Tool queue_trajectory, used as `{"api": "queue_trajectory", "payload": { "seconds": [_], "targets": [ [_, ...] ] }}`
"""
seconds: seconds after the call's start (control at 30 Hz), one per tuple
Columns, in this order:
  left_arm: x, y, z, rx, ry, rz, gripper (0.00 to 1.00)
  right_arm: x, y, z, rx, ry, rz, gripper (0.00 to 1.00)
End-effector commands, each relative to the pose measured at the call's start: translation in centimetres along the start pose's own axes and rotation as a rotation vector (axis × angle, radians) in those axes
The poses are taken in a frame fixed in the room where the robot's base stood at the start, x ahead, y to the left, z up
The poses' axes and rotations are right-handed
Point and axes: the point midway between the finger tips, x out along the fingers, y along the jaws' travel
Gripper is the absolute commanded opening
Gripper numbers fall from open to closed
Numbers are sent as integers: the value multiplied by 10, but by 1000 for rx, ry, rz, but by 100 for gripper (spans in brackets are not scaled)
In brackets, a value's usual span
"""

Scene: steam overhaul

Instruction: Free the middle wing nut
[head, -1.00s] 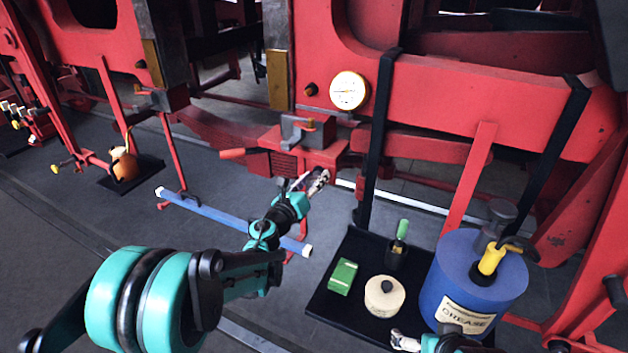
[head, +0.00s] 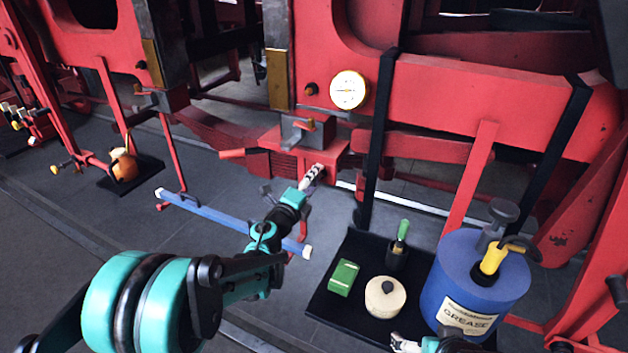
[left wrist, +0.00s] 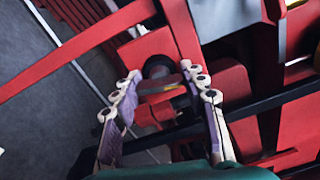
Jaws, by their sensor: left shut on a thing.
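My left gripper (head: 313,174) reaches in to the front of a red box (head: 322,152) under the red frame. In the left wrist view its two pale, jointed fingers (left wrist: 160,84) stand on either side of a small dark red piece (left wrist: 160,97), which I take to be the middle wing nut, and are shut on it. A dark round knob (left wrist: 158,67) shows just beyond. In the head view the fingers hide the piece. My right gripper (head: 405,343) shows only partly at the bottom edge; its jaw state is unclear.
A blue bar (head: 225,220) crosses under my left arm. A black tray (head: 335,308) at the right bears a green box (head: 343,277), a cream round tin (head: 385,297), a green-handled tool (head: 402,232) and a blue grease drum (head: 470,285). A white gauge (head: 349,90) sits above the box.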

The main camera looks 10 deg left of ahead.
Motion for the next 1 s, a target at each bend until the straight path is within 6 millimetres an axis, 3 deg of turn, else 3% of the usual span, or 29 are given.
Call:
{"api": "queue_trajectory", "payload": {
  "seconds": [0.5, 1.0],
  "targets": [
    [0, 0, 0, -418, -11, 0, 14, 2, 0, 1, 0, 0, 0, 100],
    [0, 1, 0, -559, -14, 0, 14, 2, 0, 1, 0, 0, 0, 100]
  ]
}}
